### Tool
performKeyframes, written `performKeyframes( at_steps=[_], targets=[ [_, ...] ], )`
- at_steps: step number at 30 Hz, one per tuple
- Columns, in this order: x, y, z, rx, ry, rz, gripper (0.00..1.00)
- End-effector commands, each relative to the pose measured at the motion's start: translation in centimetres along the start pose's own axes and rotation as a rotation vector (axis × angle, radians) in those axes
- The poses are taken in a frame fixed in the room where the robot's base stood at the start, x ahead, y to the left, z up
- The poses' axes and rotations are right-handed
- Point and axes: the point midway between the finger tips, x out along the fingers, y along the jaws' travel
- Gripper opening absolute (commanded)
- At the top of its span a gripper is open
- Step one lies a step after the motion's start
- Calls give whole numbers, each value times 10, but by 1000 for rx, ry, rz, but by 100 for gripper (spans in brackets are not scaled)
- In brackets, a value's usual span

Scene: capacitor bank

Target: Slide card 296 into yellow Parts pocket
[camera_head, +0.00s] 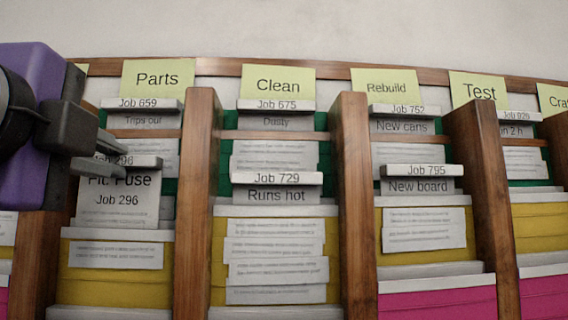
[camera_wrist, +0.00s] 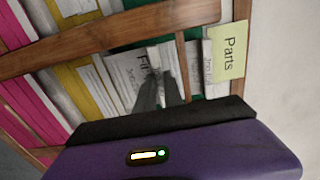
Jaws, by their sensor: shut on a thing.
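Card 296 (camera_head: 120,200), a white card reading "Fit: Fuse, Job 296", stands in the Parts column at the left, in front of the yellow pocket (camera_head: 115,287) or partly in it; its lower edge is hard to tell. My gripper (camera_head: 118,160) is shut on the card's top edge. In the wrist view the card (camera_wrist: 138,72) shows beside the dark fingers (camera_wrist: 160,90). The yellow-green Parts label (camera_head: 157,79) is above the column, and it also shows in the wrist view (camera_wrist: 228,52). The fingers and purple wrist hide part of the column's left side.
Wooden dividers (camera_head: 196,200) stand on both sides of the column. Card Job 659 (camera_head: 143,105) sits in the pocket above. Neighbouring columns Clean (camera_head: 278,86), Rebuild (camera_head: 386,87) and Test (camera_head: 479,90) hold more cards. Pink pockets (camera_head: 437,303) show below at the right.

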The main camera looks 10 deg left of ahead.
Motion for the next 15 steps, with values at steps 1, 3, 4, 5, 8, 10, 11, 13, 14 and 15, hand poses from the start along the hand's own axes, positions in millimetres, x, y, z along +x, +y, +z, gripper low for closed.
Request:
performKeyframes(
  at_steps=[1, 3, 4, 5, 8, 10, 11, 13, 14, 15],
  targets=[
    [0, 3, 0, 0, 0, 0, 0],
    [0, 6, 0, 0, 0, 0, 0],
    [0, 7, 0, 0, 0, 0, 0],
    [0, 8, 0, 0, 0, 0, 0],
    [0, 12, 0, 0, 0, 0, 0],
    [0, 14, 0, 0, 0, 0, 0],
    [0, 15, 0, 0, 0, 0, 0],
    [0, 18, 0, 0, 0, 0, 0],
    [0, 19, 0, 0, 0, 0, 0],
    [0, 20, 0, 0, 0, 0, 0]
  ],
)
